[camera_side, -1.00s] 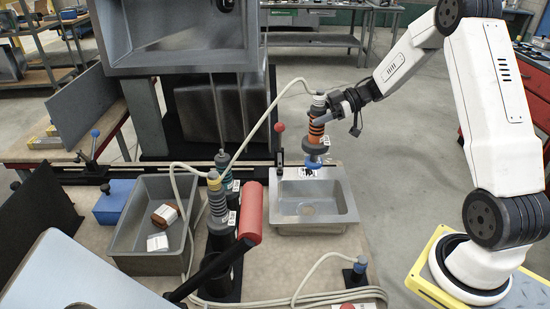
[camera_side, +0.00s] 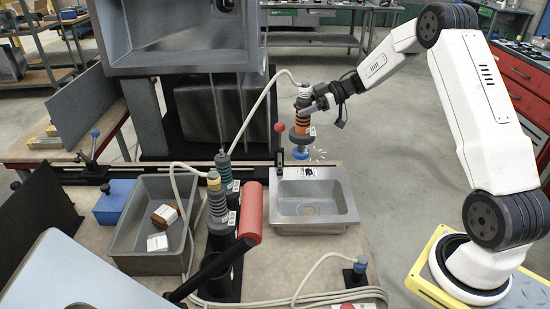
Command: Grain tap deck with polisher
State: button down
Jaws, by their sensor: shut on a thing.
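My gripper (camera_side: 309,107) is shut on the orange-and-black polisher (camera_side: 302,117), which hangs upright with a blue pad (camera_side: 300,153) at its lower end. A pale hose runs from its top down to the left. The polisher is over the back edge of the small steel sink (camera_side: 312,198), whose flat back rim is the tap deck (camera_side: 318,173). Small bright specks show just right of the pad. I cannot tell for certain whether the pad touches the deck.
Two more hosed tools, one yellow-topped (camera_side: 217,200) and one teal (camera_side: 223,165), stand left of the sink. A grey bin (camera_side: 145,215) is farther left. A large steel sink (camera_side: 185,35) is mounted behind.

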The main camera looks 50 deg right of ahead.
aim_at(309, 129)
jog(key=shift+f, duration=3.45)
jog(key=shift+d, duration=0.15)
jog(key=shift+s+d, duration=0.8)
jog(key=shift+s, duration=0.1)
